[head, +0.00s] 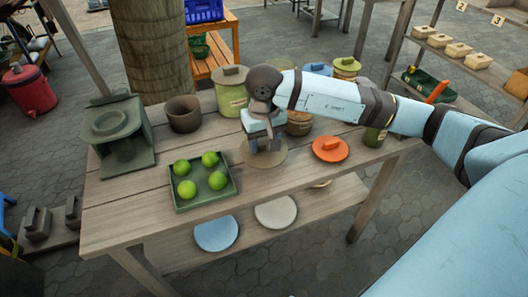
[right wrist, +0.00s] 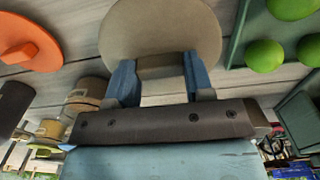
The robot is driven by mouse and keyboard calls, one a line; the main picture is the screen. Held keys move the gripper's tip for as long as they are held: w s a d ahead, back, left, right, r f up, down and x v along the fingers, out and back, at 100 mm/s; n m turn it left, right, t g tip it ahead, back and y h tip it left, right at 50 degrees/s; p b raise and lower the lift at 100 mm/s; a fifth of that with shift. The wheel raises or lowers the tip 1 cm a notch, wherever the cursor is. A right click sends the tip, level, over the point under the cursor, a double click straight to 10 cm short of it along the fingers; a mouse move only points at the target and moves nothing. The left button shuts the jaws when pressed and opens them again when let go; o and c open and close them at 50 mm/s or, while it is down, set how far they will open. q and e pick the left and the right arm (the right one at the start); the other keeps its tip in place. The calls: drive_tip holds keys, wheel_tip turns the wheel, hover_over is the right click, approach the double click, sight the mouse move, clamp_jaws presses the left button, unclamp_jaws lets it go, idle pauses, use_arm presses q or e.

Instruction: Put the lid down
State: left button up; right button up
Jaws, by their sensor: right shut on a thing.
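My right gripper (head: 264,143) points down over the middle of the wooden table (head: 150,222). It is shut on the raised grip of a round beige lid (head: 263,158). In the right wrist view the lid (right wrist: 160,22) spreads out beyond the blue fingers (right wrist: 161,75), with its grip between them. The lid looks level and close to the tabletop; I cannot tell whether it touches. An orange lid (head: 330,152) with a raised grip lies on the table to the right; it also shows in the right wrist view (right wrist: 30,50). My left gripper is not in view.
A green tray (head: 205,204) with several green balls is at the lid's left. Behind stand a brown pot (head: 184,114), a lidded olive canister (head: 231,100) and a brown container (head: 299,127). A dark jar (head: 374,137) stands right. Bare tabletop lies in front.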

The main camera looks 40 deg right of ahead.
sight(264, 143)
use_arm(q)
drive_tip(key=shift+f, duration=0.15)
use_arm(e)
drive_tip(key=shift+f, duration=1.9)
use_arm(q)
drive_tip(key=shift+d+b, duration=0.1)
drive_tip(key=shift+b, duration=0.35)
use_arm(e)
drive_tip(key=shift+f, duration=0.15)
drive_tip(key=o, duration=0.9)
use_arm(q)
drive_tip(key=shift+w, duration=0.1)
use_arm(e)
drive_tip(key=shift+r, duration=0.2)
use_arm(q)
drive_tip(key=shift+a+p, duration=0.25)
drive_tip(key=shift+p, duration=0.9)
use_arm(e)
wheel_tip(264, 143, up, 12)
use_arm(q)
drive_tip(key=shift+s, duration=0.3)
use_arm(e)
drive_tip(key=shift+f, duration=0.1)
